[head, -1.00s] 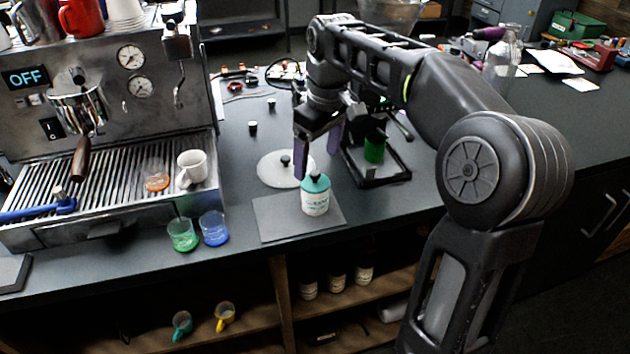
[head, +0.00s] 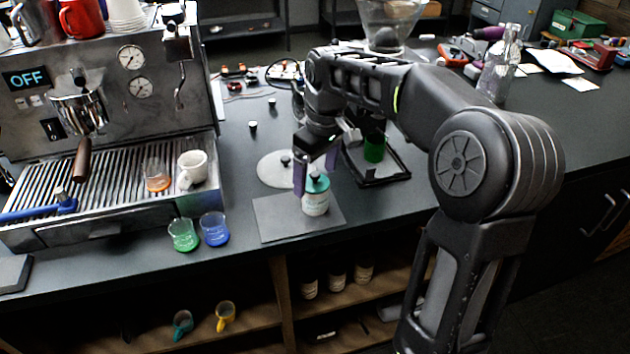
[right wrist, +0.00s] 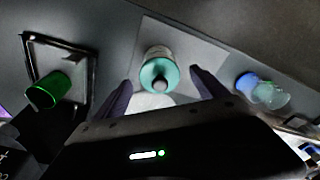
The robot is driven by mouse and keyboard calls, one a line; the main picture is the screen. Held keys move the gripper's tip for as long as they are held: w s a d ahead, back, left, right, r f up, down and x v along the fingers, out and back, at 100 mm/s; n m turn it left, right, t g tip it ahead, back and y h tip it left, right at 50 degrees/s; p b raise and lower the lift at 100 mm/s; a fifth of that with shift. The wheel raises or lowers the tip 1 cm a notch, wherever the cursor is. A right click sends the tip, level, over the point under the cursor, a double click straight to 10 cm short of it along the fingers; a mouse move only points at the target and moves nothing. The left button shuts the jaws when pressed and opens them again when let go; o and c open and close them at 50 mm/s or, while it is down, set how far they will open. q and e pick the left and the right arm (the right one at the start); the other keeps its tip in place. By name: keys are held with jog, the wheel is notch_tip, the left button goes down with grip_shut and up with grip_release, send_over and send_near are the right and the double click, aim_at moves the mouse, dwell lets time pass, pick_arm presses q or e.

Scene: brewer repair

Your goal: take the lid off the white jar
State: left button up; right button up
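The white jar (head: 315,204) stands upright on a dark square mat (head: 268,216) near the counter's front edge. Its teal lid (head: 317,185) with a black knob is on it. My right gripper (head: 316,170) is open, with its purple fingers low, around or just behind the lid. In the right wrist view the jar (right wrist: 156,54) and lid (right wrist: 166,72) lie between the spread fingers of the gripper (right wrist: 163,88), with gaps on both sides. My left gripper is not in view.
A pale round disc (head: 268,170) lies behind the mat. A green cup (head: 375,148) stands in a black tray (head: 392,176) to the right. A green beaker (head: 183,236) and a blue beaker (head: 214,230) stand left of the mat. The espresso machine (head: 110,130) fills the left.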

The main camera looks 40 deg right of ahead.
aim_at(313, 173)
jog(key=c, duration=1.4)
jog(key=shift+r, duration=0.5)
notch_tip(313, 173, up, 4)
jog(key=shift+r, duration=0.2)
notch_tip(313, 173, up, 4)
jog(key=shift+f+p, duration=0.1)
jog(key=shift+p, duration=0.95)
jog(key=shift+r+p, duration=0.45)
